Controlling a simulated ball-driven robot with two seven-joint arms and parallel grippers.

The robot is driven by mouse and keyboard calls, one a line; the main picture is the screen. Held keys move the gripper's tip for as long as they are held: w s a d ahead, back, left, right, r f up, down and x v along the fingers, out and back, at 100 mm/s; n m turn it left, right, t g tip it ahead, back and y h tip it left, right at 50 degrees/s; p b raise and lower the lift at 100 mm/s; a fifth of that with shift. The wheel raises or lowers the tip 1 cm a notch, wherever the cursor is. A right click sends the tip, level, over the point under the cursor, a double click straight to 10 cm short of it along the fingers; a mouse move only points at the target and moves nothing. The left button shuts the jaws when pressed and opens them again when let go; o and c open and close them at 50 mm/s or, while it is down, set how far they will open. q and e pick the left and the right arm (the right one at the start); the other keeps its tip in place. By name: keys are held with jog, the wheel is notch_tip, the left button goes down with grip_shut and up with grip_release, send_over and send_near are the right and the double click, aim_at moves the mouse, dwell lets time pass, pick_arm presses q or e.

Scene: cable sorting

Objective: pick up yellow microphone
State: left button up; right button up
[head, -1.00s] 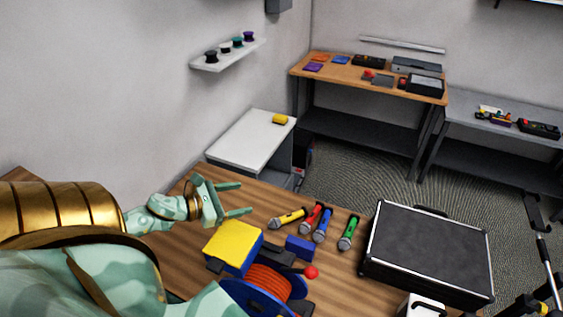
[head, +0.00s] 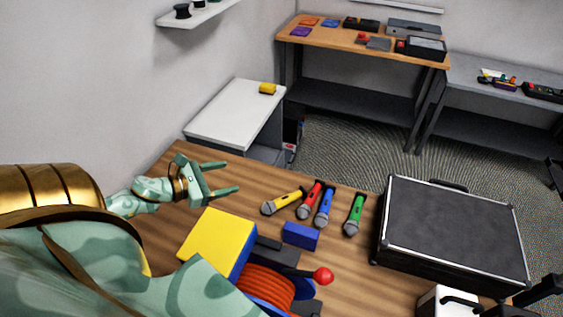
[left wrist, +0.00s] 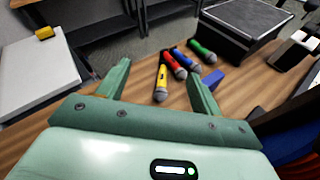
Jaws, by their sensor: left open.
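The yellow microphone (head: 284,200) lies on the wooden table, leftmost in a row with a red microphone (head: 309,200), a blue one (head: 324,207) and a green one (head: 354,214). My left gripper (head: 232,177) is open and empty, to the left of the yellow microphone and apart from it. In the left wrist view, the yellow microphone (left wrist: 161,83) shows beyond and between the two open fingers (left wrist: 158,82), its head toward me. My right gripper is not clearly visible; only dark parts show at the right edge.
A yellow and blue box (head: 217,243), an orange cable reel (head: 265,284) and a small blue block (head: 300,236) sit nearer me. A black case (head: 452,232) stands to the right. A white cabinet (head: 235,112) stands behind. Bare table lies between gripper and microphone.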

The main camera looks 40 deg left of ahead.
pick_arm(q)
jog(key=shift+g, duration=0.3)
notch_tip(320, 180, down, 19)
jog(key=b, duration=1.5)
jog(key=shift+s+r, duration=0.1)
jog(key=shift+w+d, duration=0.15)
jog(key=shift+w, duration=0.05)
jog(key=b, duration=0.2)
send_near(273, 205)
jog(key=w+f, duration=0.1)
jog(key=w, duration=0.1)
jog(key=w+f, duration=0.2)
jog(key=shift+w+d+f, duration=0.2)
jog(key=shift+w+f, duration=0.1)
jog(key=b+x, duration=0.1)
jog(key=x, duration=0.5)
jog(key=shift+r, duration=0.1)
jog(key=c, duration=1.3)
pick_arm(e)
jog(key=s+f, duration=0.3)
jog(key=f, duration=1.6)
jog(key=shift+s+f+g, duration=0.15)
jog(key=shift+f+g, duration=0.05)
jog(key=shift+g, duration=0.2)
